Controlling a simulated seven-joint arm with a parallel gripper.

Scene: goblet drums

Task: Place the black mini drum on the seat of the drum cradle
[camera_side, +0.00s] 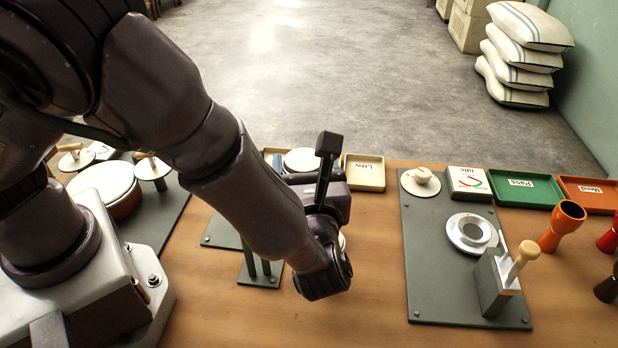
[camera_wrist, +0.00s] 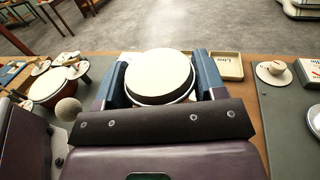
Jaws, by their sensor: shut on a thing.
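My gripper (camera_wrist: 162,78) is shut on a mini drum (camera_wrist: 160,72) with a pale round head and a dark side, which I take as the black one. The two blue-grey fingers flank it. In the side view the drum's pale head (camera_side: 302,160) shows behind my arm, which hides most of the gripper. A dark grey board (camera_side: 428,270) lies to the right, apart from the drum. It carries a white ring with a recessed grey centre (camera_side: 473,234), which looks like the cradle seat and is empty, and an upright block with a wooden-handled lever (camera_side: 493,285).
The board also bears a cream knob (camera_side: 421,176). Behind are an "Idle" meter box (camera_side: 468,182), a tan "Low" tray (camera_side: 363,172), and green (camera_side: 525,188) and orange (camera_side: 590,193) trays. Orange (camera_side: 563,226), red (camera_side: 609,240) and dark (camera_side: 606,289) goblet drums stand at right.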

